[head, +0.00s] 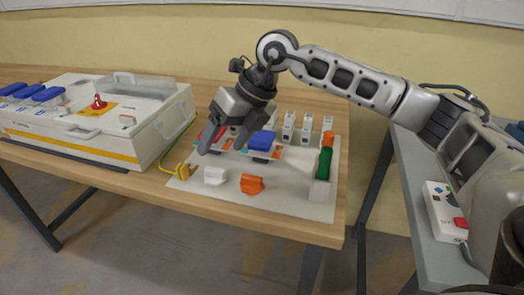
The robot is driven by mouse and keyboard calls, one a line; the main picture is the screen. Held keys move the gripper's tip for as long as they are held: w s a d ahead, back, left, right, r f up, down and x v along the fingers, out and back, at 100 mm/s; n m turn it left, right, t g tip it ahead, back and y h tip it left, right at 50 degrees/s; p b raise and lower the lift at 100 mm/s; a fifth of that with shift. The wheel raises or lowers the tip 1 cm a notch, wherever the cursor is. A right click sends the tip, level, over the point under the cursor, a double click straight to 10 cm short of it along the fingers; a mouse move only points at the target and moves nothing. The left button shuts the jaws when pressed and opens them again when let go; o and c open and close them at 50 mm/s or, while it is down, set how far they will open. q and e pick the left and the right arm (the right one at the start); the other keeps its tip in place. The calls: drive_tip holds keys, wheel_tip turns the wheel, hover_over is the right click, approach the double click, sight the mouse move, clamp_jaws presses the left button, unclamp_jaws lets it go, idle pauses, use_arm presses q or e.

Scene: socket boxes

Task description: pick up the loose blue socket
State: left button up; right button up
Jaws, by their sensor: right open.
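The blue socket (262,140) sits on the pale mat (290,202) on the wooden table, on or beside a small white-and-orange piece. My right gripper (212,144) is open, just left of the blue socket and above the mat. Its fingers point down and to the left, with nothing visible between them. A red item shows partly behind the fingers. I cannot tell whether the gripper touches anything. Several other blue sockets (48,94) sit on the white box at the left. My left gripper is not in view.
The mat also holds a white connector (214,175), an orange connector (252,184), a green-handled tool (324,163) and several white modules (288,126) at the back. A yellow-green cable (182,171) lies at its left edge. The large white box (160,138) stands left. A grey table (415,205) is at right.

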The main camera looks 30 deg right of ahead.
drive_tip(key=w+d+r+m+t+h, duration=0.1)
drive_tip(key=d+r+m+h, duration=0.3)
drive_tip(key=d, duration=0.9)
drive_tip(key=n+h, duration=0.1)
hover_over(262, 136)
drive_tip(key=s, duration=0.3)
wheel_tip(262, 136, down, 7)
drive_tip(key=shift+w+f, duration=0.1)
drive_tip(key=shift+t, duration=0.3)
drive_tip(key=shift+p+x, duration=0.4)
drive_tip(key=shift+x, duration=2.6)
drive_tip(key=shift+w, duration=0.2)
drive_tip(key=shift+c, duration=0.3)
drive_tip(key=c, duration=1)
